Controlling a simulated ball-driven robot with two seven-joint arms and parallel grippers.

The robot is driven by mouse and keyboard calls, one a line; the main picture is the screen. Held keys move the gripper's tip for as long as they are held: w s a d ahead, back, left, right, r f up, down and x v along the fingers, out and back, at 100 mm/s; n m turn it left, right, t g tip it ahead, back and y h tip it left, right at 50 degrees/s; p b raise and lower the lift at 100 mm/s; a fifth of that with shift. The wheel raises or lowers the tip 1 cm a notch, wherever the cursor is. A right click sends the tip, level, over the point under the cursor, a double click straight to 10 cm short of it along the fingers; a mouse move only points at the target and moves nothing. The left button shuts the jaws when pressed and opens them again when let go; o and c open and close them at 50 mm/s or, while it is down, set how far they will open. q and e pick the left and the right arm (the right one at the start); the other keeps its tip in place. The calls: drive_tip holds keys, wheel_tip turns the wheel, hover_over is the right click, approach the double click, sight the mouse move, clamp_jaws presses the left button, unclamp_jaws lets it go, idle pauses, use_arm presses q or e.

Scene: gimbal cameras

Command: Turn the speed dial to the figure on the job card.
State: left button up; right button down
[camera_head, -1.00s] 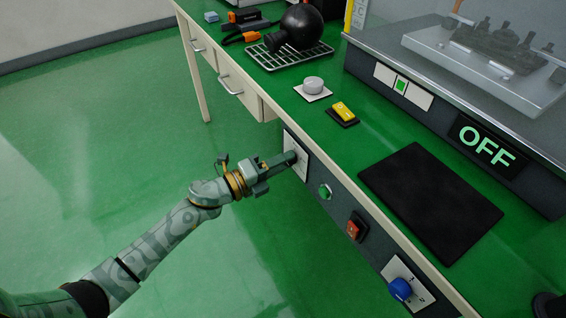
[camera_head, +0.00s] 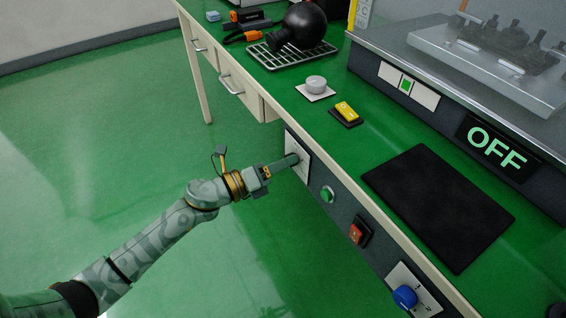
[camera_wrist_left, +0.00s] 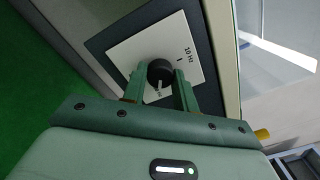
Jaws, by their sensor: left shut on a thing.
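The dark round speed dial (camera_wrist_left: 160,71) sits on a white plate (camera_wrist_left: 128,52) marked "10 Hz" in the left wrist view. A short tick lies beside that figure; other lettering below the dial is partly hidden by the fingers. My left gripper (camera_wrist_left: 160,80) is shut on the dial, one finger on each side. In the head view my left gripper (camera_head: 291,161) reaches the dial's plate (camera_head: 303,162) on the bench front, hiding most of the dial. I cannot make out a job card for certain. My right gripper is in neither view.
Along the bench front are a green button (camera_head: 328,193), a red switch (camera_head: 359,231) and a blue knob (camera_head: 404,296). On top are a grey knob (camera_head: 316,83), a yellow switch (camera_head: 347,111), a black mat (camera_head: 438,206) and an "OFF" display (camera_head: 497,148).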

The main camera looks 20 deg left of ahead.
use_arm(q)
drive_tip(key=shift+s+f, duration=0.1)
drive_tip(key=shift+f, duration=0.1)
drive_tip(key=o, duration=0.7)
drive_tip(key=shift+o, duration=1.3)
drive_tip(key=shift+r, duration=0.1)
